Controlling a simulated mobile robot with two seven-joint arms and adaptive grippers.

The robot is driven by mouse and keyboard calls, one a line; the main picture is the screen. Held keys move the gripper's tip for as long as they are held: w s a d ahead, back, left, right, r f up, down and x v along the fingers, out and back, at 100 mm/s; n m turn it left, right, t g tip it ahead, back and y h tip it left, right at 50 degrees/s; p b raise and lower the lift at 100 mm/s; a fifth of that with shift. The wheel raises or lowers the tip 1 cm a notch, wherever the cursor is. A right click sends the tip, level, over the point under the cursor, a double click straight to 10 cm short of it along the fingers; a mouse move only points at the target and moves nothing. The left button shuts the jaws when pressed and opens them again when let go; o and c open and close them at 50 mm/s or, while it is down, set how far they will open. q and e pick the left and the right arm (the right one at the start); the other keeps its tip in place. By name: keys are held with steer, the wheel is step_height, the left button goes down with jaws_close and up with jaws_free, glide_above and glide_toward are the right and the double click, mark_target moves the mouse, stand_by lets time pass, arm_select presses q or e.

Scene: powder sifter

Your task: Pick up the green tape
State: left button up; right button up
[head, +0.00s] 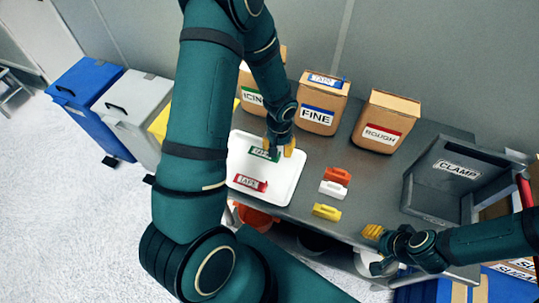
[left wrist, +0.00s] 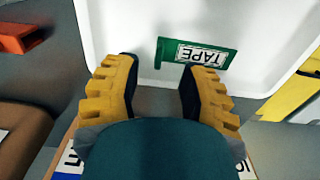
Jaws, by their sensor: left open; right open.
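The green tape (head: 257,153), with a white TAPE label, lies on the white tray (head: 281,187). It is partly hidden by my left gripper (head: 280,150) in the head view. In the left wrist view the green tape (left wrist: 226,59) lies on the tray just beyond the fingertips, more toward the right finger. My left gripper (left wrist: 157,66) is open, its yellow fingers apart with nothing between them. Whether it touches the tape I cannot tell. My right gripper (head: 373,231) is open and empty near the table's front edge, away from the tape.
A red tape (head: 248,183) lies on the same tray. A blue tape (head: 325,79) lies on the FINE box (head: 318,117). The ROUGH box (head: 385,121) stands beside it. Orange, white and yellow clamps (head: 327,211) lie right of the tray. A grey CLAMP bin (head: 432,160) is at right.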

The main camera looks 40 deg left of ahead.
mark_target(278, 158)
arm_select(q)
steer(key=f, duration=0.5)
steer(key=shift+s+d+f, duration=0.1)
steer(key=shift+s, duration=0.1)
jaws_close()
